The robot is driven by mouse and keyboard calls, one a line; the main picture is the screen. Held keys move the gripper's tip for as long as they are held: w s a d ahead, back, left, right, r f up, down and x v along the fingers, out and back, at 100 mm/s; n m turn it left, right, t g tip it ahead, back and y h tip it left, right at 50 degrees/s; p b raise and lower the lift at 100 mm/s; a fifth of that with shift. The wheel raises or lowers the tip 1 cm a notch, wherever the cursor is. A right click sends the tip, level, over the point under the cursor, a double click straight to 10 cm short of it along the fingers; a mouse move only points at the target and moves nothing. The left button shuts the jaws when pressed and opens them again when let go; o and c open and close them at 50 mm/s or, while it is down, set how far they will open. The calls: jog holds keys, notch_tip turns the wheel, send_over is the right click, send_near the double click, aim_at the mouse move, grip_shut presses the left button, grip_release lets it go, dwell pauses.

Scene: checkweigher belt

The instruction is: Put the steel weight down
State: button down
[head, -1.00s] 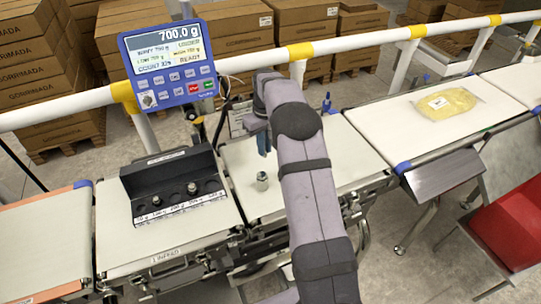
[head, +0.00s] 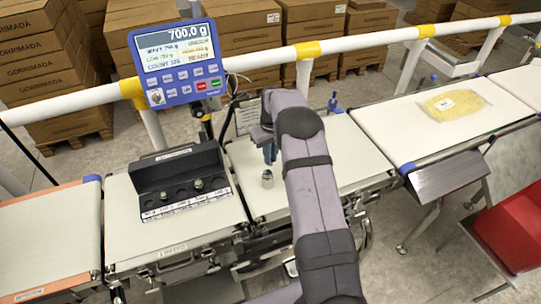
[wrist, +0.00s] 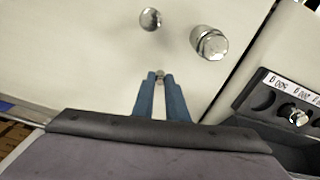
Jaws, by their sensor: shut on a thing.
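My gripper (wrist: 160,88) is shut on a small steel weight (wrist: 160,76), of which only a bit shows between the blue fingertips. In the wrist view, two other steel weights stand on the pale belt (wrist: 70,50): a small one (wrist: 150,19) ahead of the fingers and a larger one (wrist: 212,42) to the right. In the head view, my gripper (head: 270,155) is just above a shiny weight (head: 267,181) on the weighing belt. The held weight cannot be told apart there, nor whether it touches the belt.
A black weight rack (head: 178,167) stands on the left belt, with weights in some holes and others empty. The blue indicator (head: 175,65) reads 700.0 g. A bag of yellow goods (head: 455,105) lies on the right belt. The weighing belt is clear to the right of the weights.

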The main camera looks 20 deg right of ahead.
jog(key=shift+f, duration=0.1)
jog(key=c, duration=2.2)
grip_release()
jog(key=shift+f, duration=0.1)
jog(key=o, duration=0.4)
jog(key=shift+o, duration=0.2)
notch_tip(320, 180, up, 12)
jog(key=b, duration=0.3)
jog(key=shift+s+r, duration=0.2)
jog(key=shift+r, duration=0.05)
